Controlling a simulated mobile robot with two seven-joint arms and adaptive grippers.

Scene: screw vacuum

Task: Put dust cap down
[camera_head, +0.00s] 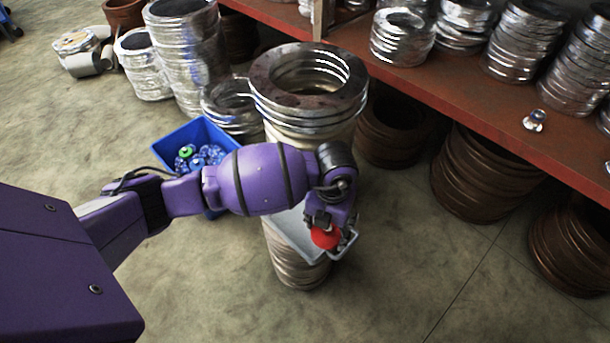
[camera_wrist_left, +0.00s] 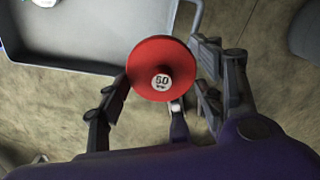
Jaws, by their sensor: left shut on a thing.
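The dust cap (camera_wrist_left: 160,68) is a round red disc with a white centre label reading 50 in the left wrist view. It also shows in the head view as a red shape (camera_head: 325,237) at the end of my left arm. My left gripper (camera_wrist_left: 168,92) is shut on the dust cap, with dark fingers on both sides of it. In the head view my arm and gripper partly hide the tray (camera_head: 290,236). My right gripper is not in view.
A blue bin (camera_head: 180,137) with blue and green parts stands behind my left arm. Stacked metal rings (camera_head: 265,90) rise just beyond the gripper. A red-brown shelf (camera_head: 460,100) carries more ring stacks. Open floor (camera_head: 420,280) lies to the right.

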